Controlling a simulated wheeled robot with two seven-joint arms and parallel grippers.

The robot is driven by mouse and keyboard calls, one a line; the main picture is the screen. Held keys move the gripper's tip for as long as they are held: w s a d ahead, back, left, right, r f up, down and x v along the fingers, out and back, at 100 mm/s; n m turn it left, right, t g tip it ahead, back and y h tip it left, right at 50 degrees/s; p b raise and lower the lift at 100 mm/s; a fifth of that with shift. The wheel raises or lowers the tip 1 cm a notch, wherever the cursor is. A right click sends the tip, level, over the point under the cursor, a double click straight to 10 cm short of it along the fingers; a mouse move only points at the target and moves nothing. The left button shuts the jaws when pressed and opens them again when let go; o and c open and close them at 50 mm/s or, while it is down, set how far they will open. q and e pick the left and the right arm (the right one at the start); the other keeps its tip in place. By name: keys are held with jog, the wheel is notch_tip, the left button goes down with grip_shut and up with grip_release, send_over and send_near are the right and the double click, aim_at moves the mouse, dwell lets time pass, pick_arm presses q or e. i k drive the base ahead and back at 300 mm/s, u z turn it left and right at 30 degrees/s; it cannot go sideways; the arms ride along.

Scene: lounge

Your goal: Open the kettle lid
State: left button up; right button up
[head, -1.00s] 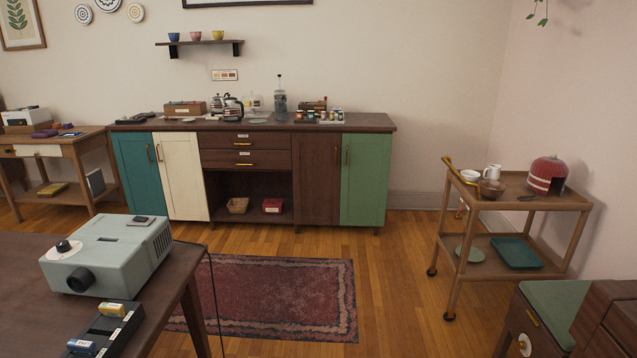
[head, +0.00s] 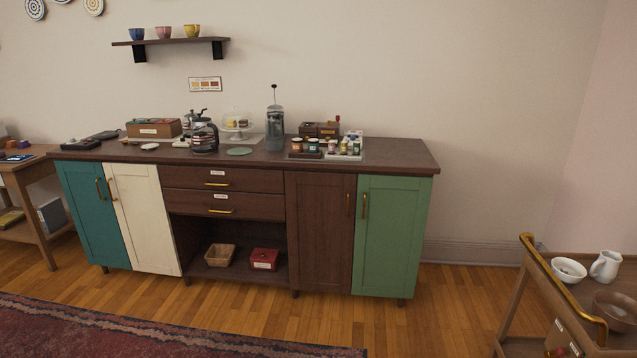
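A dark, rounded kettle-like pot (head: 204,139) with pale bands stands on the wooden sideboard's top (head: 392,150), left of centre in the head view. It is small in the picture, and I cannot tell how its lid sits. A grey moka-style pot (head: 194,117) stands just behind it and is partly hidden. Neither of my grippers shows in the head view.
A tall clear press (head: 275,130), a glass-domed stand (head: 237,125), a wooden box (head: 154,128) and several small jars (head: 332,147) crowd the top. A trolley (head: 570,312) stands at right. Floor in front of the sideboard is clear, with a rug (head: 150,335).

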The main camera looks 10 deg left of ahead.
aim_at(200, 118)
jog(key=u, duration=0.45)
jog(key=i, duration=2.4)
jog(key=u, duration=0.9)
jog(key=i, duration=0.75)
jog(key=u, duration=0.2)
